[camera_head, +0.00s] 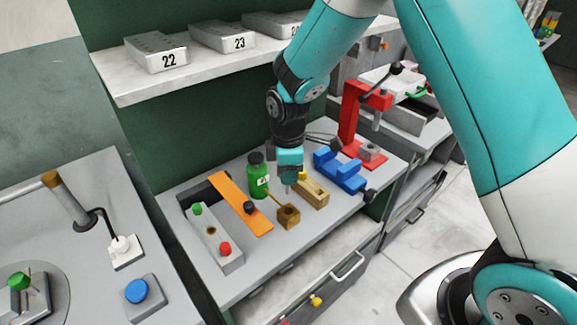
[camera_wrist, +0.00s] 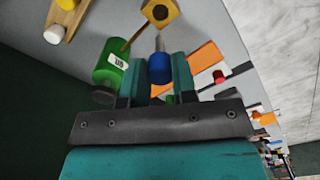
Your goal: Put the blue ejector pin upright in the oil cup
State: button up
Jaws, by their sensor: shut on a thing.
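My gripper (camera_head: 289,172) is shut on the blue ejector pin (camera_wrist: 159,68). In the wrist view the pin's blue head sits between the two teal fingers (camera_wrist: 159,80), and its grey shank points out beyond them. In the head view the thin shank (camera_head: 289,189) hangs down below the gripper, and the head is hidden. The oil cup, a small brass-brown block with a dark opening and a thin handle, stands on the bench (camera_head: 288,217). It also shows at the top of the wrist view (camera_wrist: 160,11). The pin is above and behind the cup, apart from it.
A green bottle (camera_head: 258,175) stands close left of the gripper. A tan block (camera_head: 316,194) with a yellow-headed pin is close right. An orange strip (camera_head: 238,203) and a grey block (camera_head: 216,243) with green and red knobs lie left. A blue fixture (camera_head: 341,171) and red press (camera_head: 350,122) stand right.

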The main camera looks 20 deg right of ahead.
jog(key=shift+d+f+b, duration=0.1)
jog(key=shift+f+b, duration=1.8)
jog(key=shift+f, duration=1.05)
jog(key=shift+f+b, duration=1.35)
jog(key=shift+f, duration=0.9)
jog(key=o, duration=1)
notch_tip(320, 180, up, 18)
jog(key=shift+f+b, duration=0.2)
jog(key=shift+b, duration=0.8)
jog(key=s+a+r+m+y, duration=0.2)
jog(key=s+m, duration=0.2)
jog(key=s, duration=0.8)
jog(key=s+a+r+m+y, duration=0.2)
jog(key=s+m, duration=0.2)
jog(key=s, duration=0.9)
jog(key=shift+a+r, duration=0.15)
jog(key=shift+a, duration=0.15)
